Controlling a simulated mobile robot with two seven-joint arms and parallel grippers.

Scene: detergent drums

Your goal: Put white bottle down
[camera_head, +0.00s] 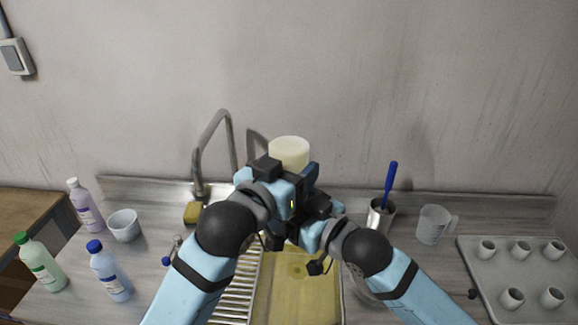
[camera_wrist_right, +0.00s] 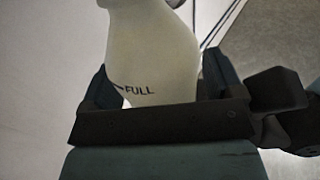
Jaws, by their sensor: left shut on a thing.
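The white bottle (camera_head: 289,152) shows as a pale, cream-white rounded top above my wrists, at the middle of the head view. My left gripper (camera_head: 287,178) is shut on it and holds it up in front of the wall. My right gripper (camera_head: 318,203) is close beside the left one, and the wrists hide its fingers. In the right wrist view a white body (camera_wrist_right: 155,55) marked "FULL" stands between my right fingers (camera_wrist_right: 157,85). Whether both fingers press on it is unclear. The bottle's lower part is hidden in the head view.
Green-capped (camera_head: 42,265), blue-capped (camera_head: 110,272) and lilac (camera_head: 86,207) bottles and a white cup (camera_head: 124,226) stand left. A brush holder (camera_head: 380,217), mug (camera_head: 433,225) and cup tray (camera_head: 490,270) are right.

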